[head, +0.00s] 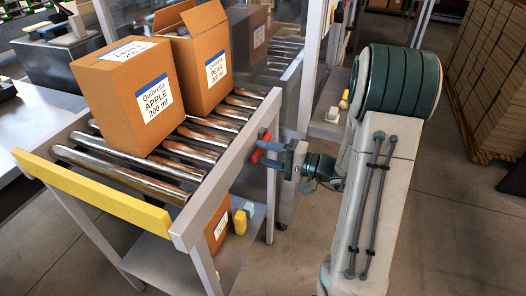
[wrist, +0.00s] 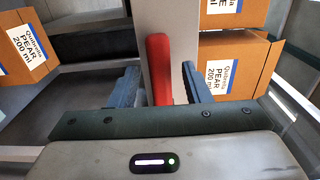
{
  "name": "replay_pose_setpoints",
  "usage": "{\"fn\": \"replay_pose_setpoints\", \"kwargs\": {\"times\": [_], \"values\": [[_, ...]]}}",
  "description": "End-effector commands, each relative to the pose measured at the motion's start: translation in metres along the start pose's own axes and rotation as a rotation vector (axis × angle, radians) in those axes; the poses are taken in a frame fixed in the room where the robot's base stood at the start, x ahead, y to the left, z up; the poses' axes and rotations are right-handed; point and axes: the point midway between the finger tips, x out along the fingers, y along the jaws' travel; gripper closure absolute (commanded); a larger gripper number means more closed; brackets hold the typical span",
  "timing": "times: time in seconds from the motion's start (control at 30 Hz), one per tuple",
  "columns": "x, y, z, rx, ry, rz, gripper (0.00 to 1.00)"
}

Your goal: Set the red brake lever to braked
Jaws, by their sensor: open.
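The red brake lever (head: 259,147) is on the right side rail of the roller conveyor. In the wrist view the lever (wrist: 159,68) stands as a red bar in front of a pale metal post. My gripper (head: 272,149) is at the lever, beside the conveyor. In the wrist view my gripper (wrist: 160,88) has its two blue fingers apart, one on each side of the lever. A gap shows between the lever and each finger. The lever's lower end is hidden behind the gripper body.
An APPLE carton (head: 128,95) and a PEAR carton (head: 207,58) stand on the conveyor rollers (head: 125,176). A yellow end stop (head: 90,192) closes the near end. Another carton (head: 217,227) sits on the lower shelf. Floor to the right is clear, with stacked cartons (head: 492,75) beyond.

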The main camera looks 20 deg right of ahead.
Motion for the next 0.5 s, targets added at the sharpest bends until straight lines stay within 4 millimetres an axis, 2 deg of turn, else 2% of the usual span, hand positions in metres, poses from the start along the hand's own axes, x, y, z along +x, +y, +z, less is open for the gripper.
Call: {"fn": "replay_pose_setpoints", "kwargs": {"times": [0.13,0.4,0.47,0.5], "values": [[0.0087,-0.0002,0.0003,0.0,-0.001,0.0,0.56],[0.0098,0.0,0.0001,0.0,0.0,0.0,0.56],[0.0098,0.0,0.0001,0.0,0.0,0.0,0.7],[0.0098,0.0,0.0001,0.0,0.0,0.0,0.81]]}}
